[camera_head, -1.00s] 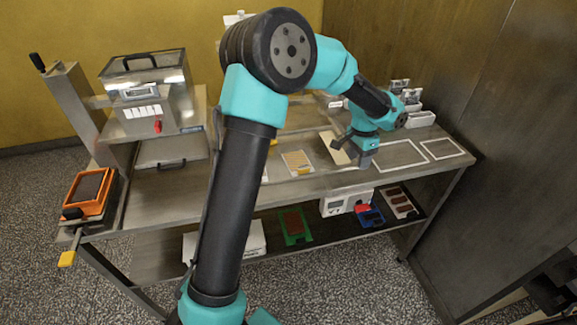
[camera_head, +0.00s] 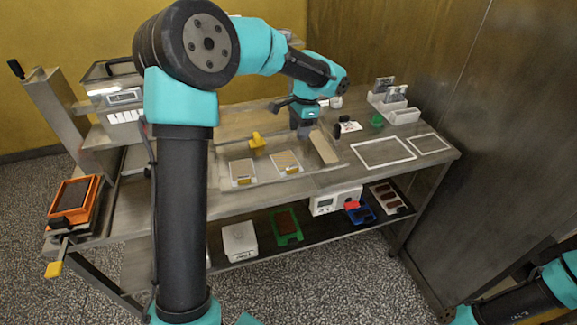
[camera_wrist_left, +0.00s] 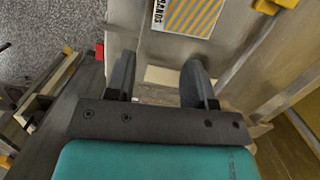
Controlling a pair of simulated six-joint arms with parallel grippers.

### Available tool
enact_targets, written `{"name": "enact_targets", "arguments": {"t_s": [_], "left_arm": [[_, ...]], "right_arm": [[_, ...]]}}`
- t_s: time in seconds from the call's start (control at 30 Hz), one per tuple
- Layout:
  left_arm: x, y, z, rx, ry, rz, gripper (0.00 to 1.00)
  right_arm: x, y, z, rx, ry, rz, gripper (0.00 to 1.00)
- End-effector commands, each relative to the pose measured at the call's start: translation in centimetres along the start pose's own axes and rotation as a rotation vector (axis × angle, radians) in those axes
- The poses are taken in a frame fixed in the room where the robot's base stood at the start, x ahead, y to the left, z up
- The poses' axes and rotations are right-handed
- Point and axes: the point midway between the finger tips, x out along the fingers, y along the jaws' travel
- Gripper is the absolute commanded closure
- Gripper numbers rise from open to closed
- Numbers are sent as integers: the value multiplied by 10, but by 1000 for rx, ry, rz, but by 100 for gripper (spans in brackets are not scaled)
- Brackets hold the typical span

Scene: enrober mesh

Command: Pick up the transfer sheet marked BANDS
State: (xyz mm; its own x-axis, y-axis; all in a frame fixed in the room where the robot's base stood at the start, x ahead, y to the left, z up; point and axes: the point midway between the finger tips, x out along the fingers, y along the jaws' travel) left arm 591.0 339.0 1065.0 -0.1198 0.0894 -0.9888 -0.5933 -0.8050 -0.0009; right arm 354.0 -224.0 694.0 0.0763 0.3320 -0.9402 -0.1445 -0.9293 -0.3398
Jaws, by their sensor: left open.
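The transfer sheet marked BANDS (camera_wrist_left: 188,14), with orange stripes, lies flat at the top of the left wrist view, cut off by its edge. In the head view it appears to be the right one (camera_head: 286,162) of two small sheets on the bench. My left gripper (camera_head: 304,130) is open and empty, above the bench to the right of and behind that sheet. In the left wrist view its fingers (camera_wrist_left: 158,78) are apart, with the sheet beyond them. My right gripper is out of view; only part of that arm shows.
The other sheet (camera_head: 242,171) lies to the left. A yellow-handled object (camera_head: 257,141) stands behind the sheets. A beige board (camera_head: 323,147) is just right of them. White outlined areas (camera_head: 383,152) on the right are clear. White holders (camera_head: 393,108) stand at the back right.

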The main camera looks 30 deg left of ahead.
Motion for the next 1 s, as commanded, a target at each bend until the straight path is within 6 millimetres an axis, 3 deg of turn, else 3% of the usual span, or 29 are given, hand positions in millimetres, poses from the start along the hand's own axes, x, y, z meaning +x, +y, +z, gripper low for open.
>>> {"name": "enact_targets", "arguments": {"t_s": [0.5,1.0], "left_arm": [[85,0,0,-1,-2,2,51],[95,0,0,0,-1,1,51]], "right_arm": [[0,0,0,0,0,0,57],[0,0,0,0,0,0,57]]}}
